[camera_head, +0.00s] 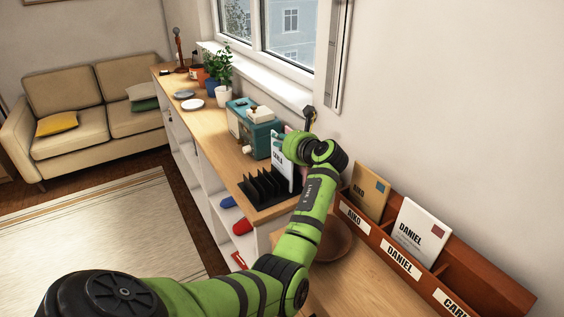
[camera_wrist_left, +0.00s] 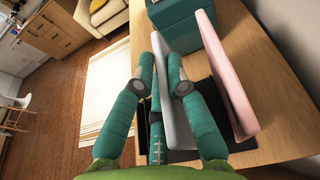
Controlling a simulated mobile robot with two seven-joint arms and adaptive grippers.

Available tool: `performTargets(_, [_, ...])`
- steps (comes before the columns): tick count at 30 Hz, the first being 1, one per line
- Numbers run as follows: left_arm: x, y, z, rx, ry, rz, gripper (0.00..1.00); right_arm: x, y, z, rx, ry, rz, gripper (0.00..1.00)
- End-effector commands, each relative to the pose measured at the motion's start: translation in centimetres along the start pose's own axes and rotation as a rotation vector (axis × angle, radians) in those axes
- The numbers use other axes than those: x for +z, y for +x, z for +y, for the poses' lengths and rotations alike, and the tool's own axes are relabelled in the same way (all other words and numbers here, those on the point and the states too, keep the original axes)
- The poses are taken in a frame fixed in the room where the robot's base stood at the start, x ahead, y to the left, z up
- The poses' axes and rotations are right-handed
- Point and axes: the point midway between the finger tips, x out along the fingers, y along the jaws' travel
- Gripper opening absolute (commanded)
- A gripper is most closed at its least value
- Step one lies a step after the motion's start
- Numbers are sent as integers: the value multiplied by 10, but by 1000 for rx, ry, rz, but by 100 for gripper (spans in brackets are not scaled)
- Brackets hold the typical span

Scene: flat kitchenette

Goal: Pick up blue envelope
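A pale bluish-white envelope (camera_head: 277,161) stands upright in the black slotted rack (camera_head: 262,189) on the wooden counter; I take it for the blue envelope. Its edge also shows in the left wrist view (camera_wrist_left: 178,127). My left gripper (camera_head: 297,146) is over the rack at this envelope's upper part. In the left wrist view its teal fingers (camera_wrist_left: 161,62) are spread with the envelope's edge between them; I cannot tell whether they touch it. A pink envelope (camera_wrist_left: 240,62) stands just to the right. My right gripper is not in view.
A teal machine (camera_head: 252,128) stands right behind the rack. A brown bowl (camera_head: 334,243) sits beneath my arm. A reddish wooden sorter (camera_head: 388,246) with name labels holds a tan envelope (camera_head: 370,190) and a white one (camera_head: 421,232) along the wall.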

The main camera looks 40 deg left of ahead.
Motion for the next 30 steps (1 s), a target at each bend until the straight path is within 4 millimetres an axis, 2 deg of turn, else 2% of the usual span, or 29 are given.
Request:
performTargets(8, [0, 0, 0, 1, 1, 1, 0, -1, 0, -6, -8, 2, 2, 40])
performTargets(11, [6, -2, 0, 1, -2, -1, 0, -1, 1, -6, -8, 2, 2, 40])
performTargets(24, [82, -25, 0, -1, -4, -2, 0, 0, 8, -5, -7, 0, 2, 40])
performTargets(30, [95, -29, 0, 1, -1, 0, 0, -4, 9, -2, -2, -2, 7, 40])
